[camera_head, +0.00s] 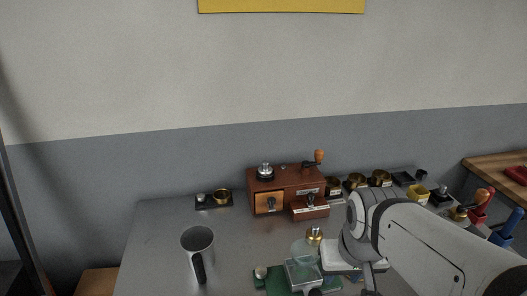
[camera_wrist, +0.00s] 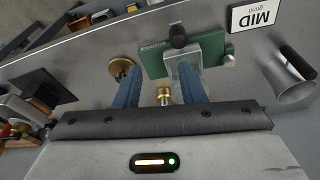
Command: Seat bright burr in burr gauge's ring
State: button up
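A small bright brass piece (camera_head: 314,233), perhaps the bright burr, stands on the grey table in front of the wooden grinder. In the wrist view it (camera_wrist: 164,95) shows between my two blue fingers, with gaps on both sides. My gripper (camera_wrist: 160,75) is open; my arm covers much of it in the head view. A black base with a brass ring (camera_head: 222,195) and a pale knob stands at the back left, perhaps the burr gauge. A round brass piece (camera_wrist: 121,67) lies beside one finger in the wrist view. I cannot tell its role.
A green base (camera_wrist: 208,46) with a clear part and black knob stands close to my fingers. A grey mug (camera_head: 197,243) stands at the left. The wooden grinder (camera_head: 289,178) is behind. Several brass cups and tools line the right back. The left table is mostly clear.

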jog(key=shift+o, duration=0.4)
jog(key=shift+o, duration=0.8)
jog(key=shift+w+r, duration=0.2)
jog(key=shift+w, duration=0.05)
jog(key=o, duration=0.4)
jog(key=shift+n, duration=0.8)
jog(key=w+r, duration=0.1)
jog(key=w, duration=0.1)
jog(key=w+r, duration=0.1)
jog(key=w, duration=0.2)
jog(key=w+a+r+p, duration=0.1)
jog(key=w, duration=0.2)
jog(key=shift+w+r, duration=0.15)
jog(key=shift+r, duration=0.2)
jog(key=shift+o, duration=0.7)
jog(key=w+a+r+n+y, duration=0.1)
jog(key=w+a+r+n, duration=0.1)
jog(key=w, duration=1.1)
jog(key=shift+w+a+r+t+p, duration=0.25)
jog(key=shift+a+p, duration=0.2)
jog(key=shift+a, duration=0.45)
jog(key=n+y+p, duration=0.1)
jog(key=n+y, duration=0.1)
jog(key=n, duration=0.2)
send_over(266, 163)
jog(key=s+d, duration=0.2)
notch_tip(266, 163, down, 4)
jog(key=shift+t, duration=0.25)
jog(key=shift+p+x, duration=1)
jog(key=shift+x, duration=2.75)
